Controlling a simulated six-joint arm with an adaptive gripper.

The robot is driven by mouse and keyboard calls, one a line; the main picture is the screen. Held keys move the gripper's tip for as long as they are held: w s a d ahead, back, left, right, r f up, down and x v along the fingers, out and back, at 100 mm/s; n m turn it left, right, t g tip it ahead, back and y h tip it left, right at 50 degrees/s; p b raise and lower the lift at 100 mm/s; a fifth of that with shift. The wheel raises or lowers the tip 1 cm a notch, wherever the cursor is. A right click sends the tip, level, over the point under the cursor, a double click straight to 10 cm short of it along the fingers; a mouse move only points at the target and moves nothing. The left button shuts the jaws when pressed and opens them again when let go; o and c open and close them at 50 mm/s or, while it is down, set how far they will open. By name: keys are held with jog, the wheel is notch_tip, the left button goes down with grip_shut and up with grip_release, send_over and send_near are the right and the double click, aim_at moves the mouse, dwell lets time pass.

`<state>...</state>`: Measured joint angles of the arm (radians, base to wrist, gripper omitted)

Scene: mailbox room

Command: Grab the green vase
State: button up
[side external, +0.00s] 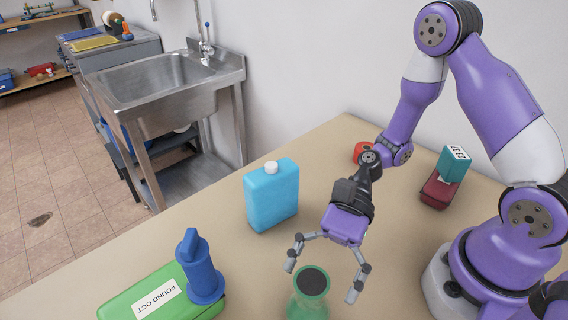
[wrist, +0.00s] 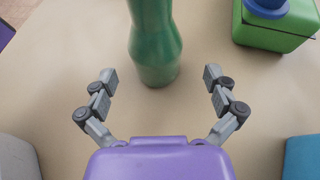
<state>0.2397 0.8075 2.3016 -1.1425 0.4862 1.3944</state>
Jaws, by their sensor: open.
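The green vase (side external: 309,291) stands at the front edge of the side view, its lower part cut off by the frame. It has a dark round top. In the wrist view the green vase (wrist: 155,45) is ahead of the fingers and runs out of the top of the frame. My gripper (side external: 322,278) is open, with its two fingers spread wide above the table. In the wrist view my gripper (wrist: 160,82) is empty, with the near end of the vase centred just beyond the gap between the fingertips. I cannot tell whether the fingers touch it.
A green box (side external: 150,297) labelled "FOUND OCT" has a blue object (side external: 200,268) on it, left of the vase. A light-blue jug (side external: 271,195) stands behind. A dark red box with a teal block (side external: 453,163) and a red round object (side external: 362,151) are farther back.

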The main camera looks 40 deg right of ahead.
aim_at(308, 312)
jog(key=x, duration=0.4)
jog(key=shift+s+a+f, duration=0.1)
jog(key=shift+s+a, duration=0.2)
jog(key=shift+s, duration=0.05)
jog(key=c, duration=1.4)
jog(key=shift+o, duration=0.2)
